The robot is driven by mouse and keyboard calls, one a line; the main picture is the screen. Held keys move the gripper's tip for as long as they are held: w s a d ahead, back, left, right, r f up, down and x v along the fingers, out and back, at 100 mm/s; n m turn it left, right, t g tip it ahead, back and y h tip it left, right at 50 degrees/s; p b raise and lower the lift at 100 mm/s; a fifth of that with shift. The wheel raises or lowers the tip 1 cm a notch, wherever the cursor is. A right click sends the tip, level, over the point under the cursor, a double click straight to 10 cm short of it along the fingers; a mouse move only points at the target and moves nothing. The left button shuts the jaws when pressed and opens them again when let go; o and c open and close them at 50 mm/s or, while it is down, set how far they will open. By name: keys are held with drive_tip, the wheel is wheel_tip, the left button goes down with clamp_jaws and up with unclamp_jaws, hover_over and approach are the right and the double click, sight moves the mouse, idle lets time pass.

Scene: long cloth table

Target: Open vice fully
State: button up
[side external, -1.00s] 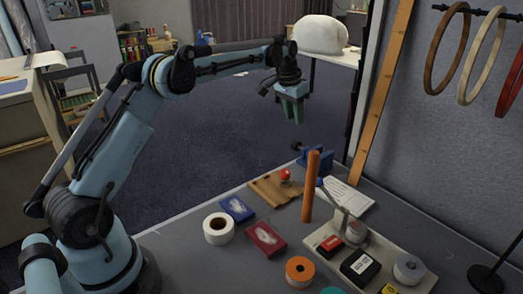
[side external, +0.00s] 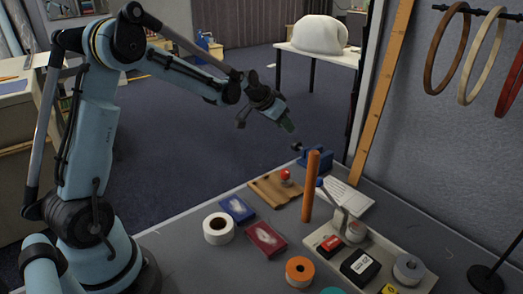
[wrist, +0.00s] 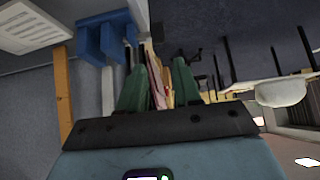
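The blue vice (side external: 319,159) is at the far edge of the table, behind the upright orange cylinder, which hides part of it. In the wrist view the vice (wrist: 98,42) shows at the upper left, ahead and left of my fingers. How wide its jaws stand apart is not clear. My gripper (side external: 289,126) is in the air just above and left of the vice, tilted downward and touching nothing. In the wrist view its two green fingers (wrist: 159,88) are apart with nothing held between them.
The orange cylinder (side external: 311,187) stands upright near the vice. A wooden board (side external: 270,190) with a red ball (side external: 285,175), a white sheet (side external: 348,197), blue and red boxes, tape rolls and a tray (side external: 322,243) occupy the table. A wall (side external: 440,150) rises on the right.

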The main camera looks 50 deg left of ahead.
sight(296, 141)
drive_tip(key=shift+t, duration=0.6)
drive_tip(key=x, duration=0.3)
drive_tip(key=s+f+x, duration=0.1)
drive_tip(key=x, duration=0.6)
drive_tip(key=shift+f, duration=0.35)
clamp_jaws()
drive_tip(key=shift+g, duration=0.3)
